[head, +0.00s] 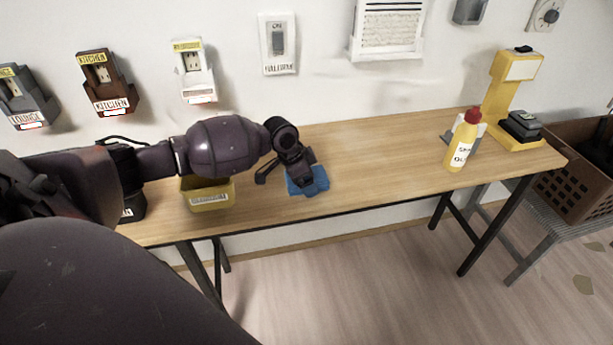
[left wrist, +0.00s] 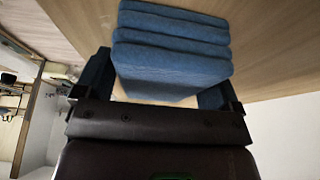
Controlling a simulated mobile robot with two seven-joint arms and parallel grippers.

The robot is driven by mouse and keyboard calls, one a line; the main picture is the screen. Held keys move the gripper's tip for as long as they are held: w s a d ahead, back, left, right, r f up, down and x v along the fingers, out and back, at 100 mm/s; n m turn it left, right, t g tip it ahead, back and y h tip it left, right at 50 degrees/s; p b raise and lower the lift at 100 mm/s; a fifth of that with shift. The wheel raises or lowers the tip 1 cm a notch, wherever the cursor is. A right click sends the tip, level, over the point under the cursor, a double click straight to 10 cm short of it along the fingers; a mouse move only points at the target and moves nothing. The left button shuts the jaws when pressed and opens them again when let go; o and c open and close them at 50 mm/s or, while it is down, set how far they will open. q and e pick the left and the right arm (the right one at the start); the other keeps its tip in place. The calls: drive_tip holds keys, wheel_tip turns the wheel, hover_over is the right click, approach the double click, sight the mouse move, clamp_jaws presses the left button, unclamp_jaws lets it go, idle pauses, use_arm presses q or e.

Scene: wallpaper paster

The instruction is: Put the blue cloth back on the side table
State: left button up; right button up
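The blue cloth (head: 314,183), folded into a thick stack, lies on the long wooden table (head: 370,150) near its front edge. My left gripper (head: 284,182) is low over the table at the cloth, partly covering it in the head view. In the left wrist view the cloth (left wrist: 172,50) shows its folded layers close to the fingers. The fingers (left wrist: 157,88) are spread wide; whether they touch the cloth is unclear. A lower grey table (head: 545,222) stands at the right end, partly hidden. My right gripper is not in view.
A yellow bin (head: 207,197) stands left of the cloth. A yellow bottle with red cap (head: 463,142) and a yellow stand (head: 510,95) are at the right end. A brown crate (head: 575,175) sits on the grey table. The wooden table's middle is clear.

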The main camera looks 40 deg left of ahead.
use_arm(q)
drive_tip(key=shift+o, duration=0.5)
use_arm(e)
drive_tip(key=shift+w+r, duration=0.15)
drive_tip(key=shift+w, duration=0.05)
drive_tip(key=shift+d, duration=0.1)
use_arm(q)
drive_tip(key=shift+r, duration=0.15)
drive_tip(key=p+v, duration=0.1)
drive_tip(key=v, duration=0.5)
drive_tip(key=p+v, duration=0.1)
drive_tip(key=v, duration=0.3)
drive_tip(key=shift+s+a+r, duration=0.1)
drive_tip(key=shift+r, duration=0.05)
drive_tip(key=shift+s+a+r, duration=0.1)
drive_tip(key=shift+r, duration=0.25)
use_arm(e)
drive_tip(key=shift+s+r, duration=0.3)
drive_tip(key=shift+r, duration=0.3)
